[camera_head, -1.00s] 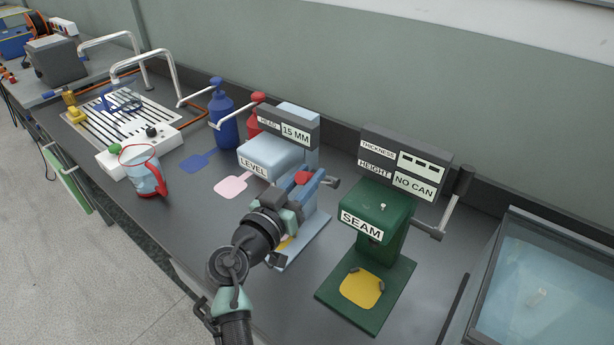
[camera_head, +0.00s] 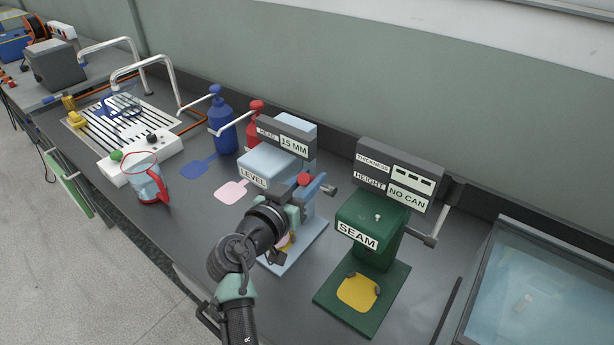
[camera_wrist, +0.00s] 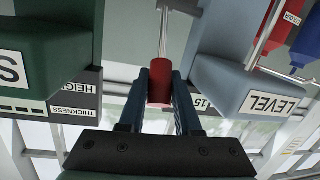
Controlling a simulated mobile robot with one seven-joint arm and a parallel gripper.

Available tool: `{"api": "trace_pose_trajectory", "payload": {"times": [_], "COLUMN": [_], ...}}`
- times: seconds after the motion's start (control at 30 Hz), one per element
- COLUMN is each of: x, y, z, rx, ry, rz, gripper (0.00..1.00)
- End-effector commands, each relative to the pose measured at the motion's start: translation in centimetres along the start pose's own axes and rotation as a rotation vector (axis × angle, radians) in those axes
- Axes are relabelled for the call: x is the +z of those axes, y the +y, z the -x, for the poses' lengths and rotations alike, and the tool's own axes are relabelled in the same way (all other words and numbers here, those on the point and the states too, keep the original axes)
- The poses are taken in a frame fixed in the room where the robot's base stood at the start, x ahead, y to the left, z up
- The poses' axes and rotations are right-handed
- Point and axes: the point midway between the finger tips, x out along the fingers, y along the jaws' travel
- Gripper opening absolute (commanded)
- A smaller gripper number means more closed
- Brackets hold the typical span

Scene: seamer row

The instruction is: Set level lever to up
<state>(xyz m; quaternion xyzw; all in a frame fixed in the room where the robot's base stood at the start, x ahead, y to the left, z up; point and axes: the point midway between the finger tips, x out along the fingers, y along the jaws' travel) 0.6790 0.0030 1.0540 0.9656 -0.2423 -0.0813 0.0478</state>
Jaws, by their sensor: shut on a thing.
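The level machine is a pale blue press with a LEVEL label (camera_head: 253,177) and a display reading 15 MM. Its lever carries a red knob (camera_head: 304,179) at the machine's right side. In the wrist view the red knob (camera_wrist: 159,88) sits between the two fingers, with a pale rod running beyond it. My gripper (camera_wrist: 160,90) is shut on the knob. In the head view my gripper (camera_head: 302,188) is in front of the machine and partly hides its lower part and base plate.
A green seam machine (camera_head: 368,235) with a yellow pad stands close to the right, its display reading NO CAN. A glass-topped tank (camera_head: 540,285) is at far right. Blue (camera_head: 221,128) and red (camera_head: 256,122) pump bottles stand behind left. A pitcher (camera_head: 147,180) stands farther left.

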Motion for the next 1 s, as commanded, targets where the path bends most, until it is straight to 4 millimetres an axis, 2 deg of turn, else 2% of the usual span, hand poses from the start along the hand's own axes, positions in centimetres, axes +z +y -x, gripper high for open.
{"api": "trace_pose_trajectory", "payload": {"times": [0.2, 0.23, 0.37, 0.77, 0.87, 1.0], "x": [0.1, 0.1, 0.1, 0.1, 0.2, 0.3], "y": [0.0, 0.0, 0.0, -0.1, -0.1, -0.2], "z": [0.0, 0.0, 0.0, 0.5, 1.6, 4.1], "rx": [0.0, 0.0, 0.0, -0.002, -0.002, -0.005], "ry": [0.0, 0.0, 0.001, 0.003, 0.002, 0.003], "rz": [0.001, 0.001, 0.001, 0.001, 0.001, 0.001], "gripper": [0.0, 0.37, 0.61, 0.62, 0.62, 0.62]}}
